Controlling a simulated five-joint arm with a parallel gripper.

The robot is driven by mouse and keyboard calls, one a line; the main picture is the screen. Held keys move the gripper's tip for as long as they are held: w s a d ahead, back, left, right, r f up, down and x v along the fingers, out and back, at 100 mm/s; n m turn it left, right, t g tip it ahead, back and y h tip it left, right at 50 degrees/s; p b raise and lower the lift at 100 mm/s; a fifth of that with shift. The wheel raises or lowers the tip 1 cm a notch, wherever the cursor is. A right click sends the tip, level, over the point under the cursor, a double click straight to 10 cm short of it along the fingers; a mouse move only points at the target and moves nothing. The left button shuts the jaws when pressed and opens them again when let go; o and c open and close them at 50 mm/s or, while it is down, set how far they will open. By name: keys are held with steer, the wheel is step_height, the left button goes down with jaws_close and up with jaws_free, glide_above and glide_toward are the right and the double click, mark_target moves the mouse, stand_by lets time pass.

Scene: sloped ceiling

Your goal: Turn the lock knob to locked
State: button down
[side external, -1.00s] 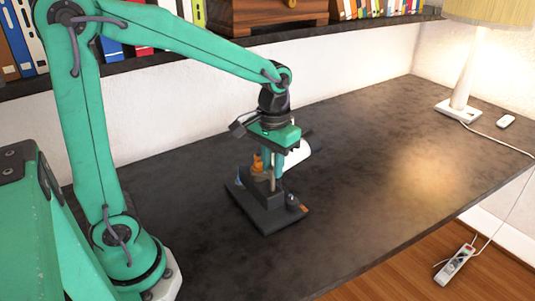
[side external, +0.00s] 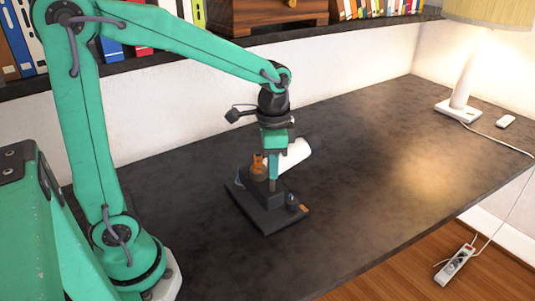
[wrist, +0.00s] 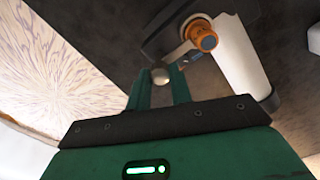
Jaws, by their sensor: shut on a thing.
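The dark lock base (side external: 262,214) lies on the table in the middle of the side view. My gripper (side external: 272,186) points straight down over it, with its fingertips low at the middle of the base. In the wrist view my green fingers (wrist: 163,84) are closed around a small rounded grey knob (wrist: 160,75). Most of the knob is hidden by the fingers, so its pointing direction cannot be told. The base carries a small blue mark (side external: 239,182) at its left end and an orange mark (side external: 304,208) at its right end.
An orange fitting (side external: 258,163) stands close behind my fingers, and a white cylinder (side external: 291,156) lies beside it. The table (side external: 380,180) is clear to the right, up to a lamp (side external: 460,95). A shelf with books (side external: 120,48) runs along the back wall.

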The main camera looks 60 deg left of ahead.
stand_by(0.4)
steer(key=c, duration=1.3)
jaws_free()
steer(key=shift+o, duration=0.2)
steer(key=shift+r, duration=3.95)
steer(key=shift+s, duration=0.1)
steer(key=s+a+f+n+t, duration=0.1)
steer(key=s+n+t, duration=0.4)
steer(key=s, duration=0.6)
steer(key=shift+s+a+n+t, duration=0.3)
steer(key=shift+n, duration=0.1)
